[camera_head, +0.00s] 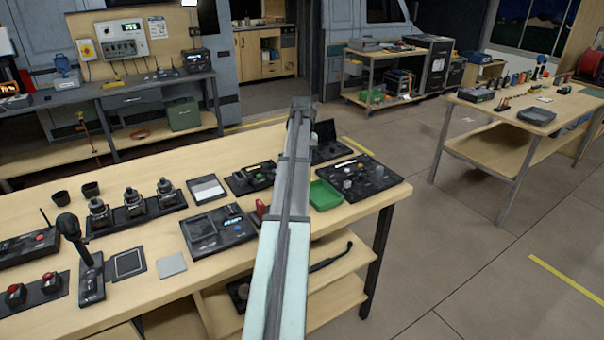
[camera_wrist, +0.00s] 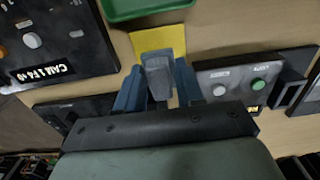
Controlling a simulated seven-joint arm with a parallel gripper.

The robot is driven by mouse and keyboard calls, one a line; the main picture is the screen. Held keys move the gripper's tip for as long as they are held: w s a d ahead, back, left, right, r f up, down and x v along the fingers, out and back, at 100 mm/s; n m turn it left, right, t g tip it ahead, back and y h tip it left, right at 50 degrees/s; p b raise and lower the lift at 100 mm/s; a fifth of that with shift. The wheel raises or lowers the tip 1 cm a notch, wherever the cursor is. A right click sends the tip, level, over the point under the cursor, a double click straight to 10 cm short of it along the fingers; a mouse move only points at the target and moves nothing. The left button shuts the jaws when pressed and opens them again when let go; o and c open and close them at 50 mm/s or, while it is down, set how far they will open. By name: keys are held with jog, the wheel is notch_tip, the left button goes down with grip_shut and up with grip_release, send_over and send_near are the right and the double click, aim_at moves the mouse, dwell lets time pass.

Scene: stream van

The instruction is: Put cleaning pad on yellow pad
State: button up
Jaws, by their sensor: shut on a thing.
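The yellow pad (camera_wrist: 150,40) lies flat on the wooden bench, just below the green tray in the wrist view. My gripper (camera_wrist: 158,85) is shut on a small grey piece, seemingly the cleaning pad (camera_wrist: 158,74), held between its two blue-grey fingers. The piece and fingers overlap the yellow pad's lower part in the picture. I cannot tell whether the grey piece touches the yellow pad or is above it. In the head view my arm covers this part of the bench, so the gripper, held piece and yellow pad are hidden.
The green tray (camera_head: 325,195) stands close by. Dark control panels flank the spot: one with lettering (camera_wrist: 50,40) on the left, one with a green button (camera_wrist: 240,78) on the right. Several dark devices and a joystick (camera_head: 80,255) fill the bench (camera_head: 140,235) further left.

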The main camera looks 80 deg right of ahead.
jog(key=shift+f, duration=2.1)
jog(key=shift+f, duration=0.15)
jog(key=o, duration=1.1)
notch_tip(320, 180, up, 12)
jog(key=shift+r, duration=0.2)
